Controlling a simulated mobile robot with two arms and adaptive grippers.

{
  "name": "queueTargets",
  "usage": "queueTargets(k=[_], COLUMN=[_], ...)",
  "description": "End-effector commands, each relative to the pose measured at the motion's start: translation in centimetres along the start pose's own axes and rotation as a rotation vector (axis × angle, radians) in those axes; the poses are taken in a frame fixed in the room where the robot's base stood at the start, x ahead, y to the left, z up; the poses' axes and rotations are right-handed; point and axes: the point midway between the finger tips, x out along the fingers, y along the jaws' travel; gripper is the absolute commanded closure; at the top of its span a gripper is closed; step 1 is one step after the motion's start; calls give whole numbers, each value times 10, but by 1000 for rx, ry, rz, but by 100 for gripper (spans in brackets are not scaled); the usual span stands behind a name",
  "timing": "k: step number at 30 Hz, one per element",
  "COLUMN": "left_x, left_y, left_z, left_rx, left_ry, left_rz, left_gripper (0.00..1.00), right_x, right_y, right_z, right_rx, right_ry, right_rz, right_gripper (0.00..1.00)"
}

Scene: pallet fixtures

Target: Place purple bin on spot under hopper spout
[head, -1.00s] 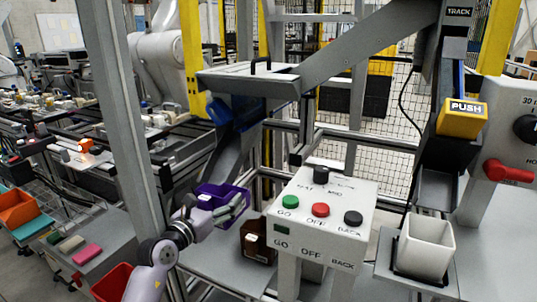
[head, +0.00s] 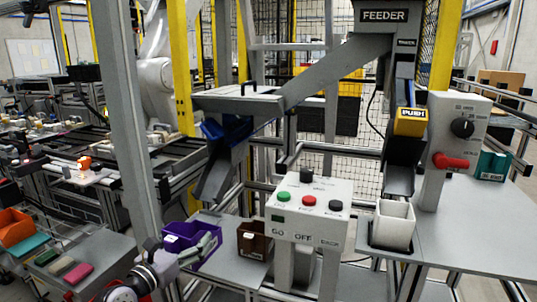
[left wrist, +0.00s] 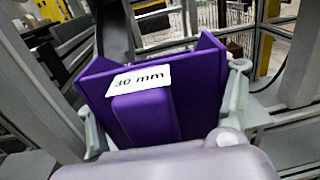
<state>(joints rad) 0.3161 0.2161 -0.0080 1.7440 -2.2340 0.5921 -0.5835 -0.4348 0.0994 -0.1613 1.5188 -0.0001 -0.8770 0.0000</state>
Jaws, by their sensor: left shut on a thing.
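The purple bin (head: 178,241) is at the lower left of the head view, left of a small brown bin (head: 256,230). My left gripper (head: 207,246) is shut on it. In the left wrist view the purple bin (left wrist: 148,112) fills the middle, with a white "30 mm" label and a pale finger at each side. A grey chute (head: 213,180) with a blue upper part slopes down behind and above the bin. Whether the purple bin touches the grey shelf (head: 238,272) below cannot be told. My right gripper is not in view.
A control box (head: 308,212) with coloured buttons stands right of the brown bin. A white bin (head: 391,226) sits in a black holder below the feeder chute. A grey upright post (head: 122,120) rises left of the purple bin. A green bin (head: 491,166) stands far right.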

Motion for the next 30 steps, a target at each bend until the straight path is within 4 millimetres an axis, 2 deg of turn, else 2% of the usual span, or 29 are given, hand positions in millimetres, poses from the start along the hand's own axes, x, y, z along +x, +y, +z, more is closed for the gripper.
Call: queueTargets(k=[5, 8, 18, 24, 30], left_x=[-29, -53, -163, -205, -235], left_y=[-9, -18, -70, -93, -111], left_z=[-7, -10, -1, 7, 14], left_rx=[-2, -2, 3, 1, 1], left_ry=[-1, -2, 0, 0, 1], left_rz=[-60, -114, -376, -477, -550], left_gripper=[57, 57, 57, 57, 57], right_x=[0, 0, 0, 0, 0], right_y=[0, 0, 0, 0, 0], right_z=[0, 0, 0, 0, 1], right_rx=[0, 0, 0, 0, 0], right_ry=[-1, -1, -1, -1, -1], right_rz=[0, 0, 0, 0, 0], right_gripper=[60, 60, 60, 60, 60])
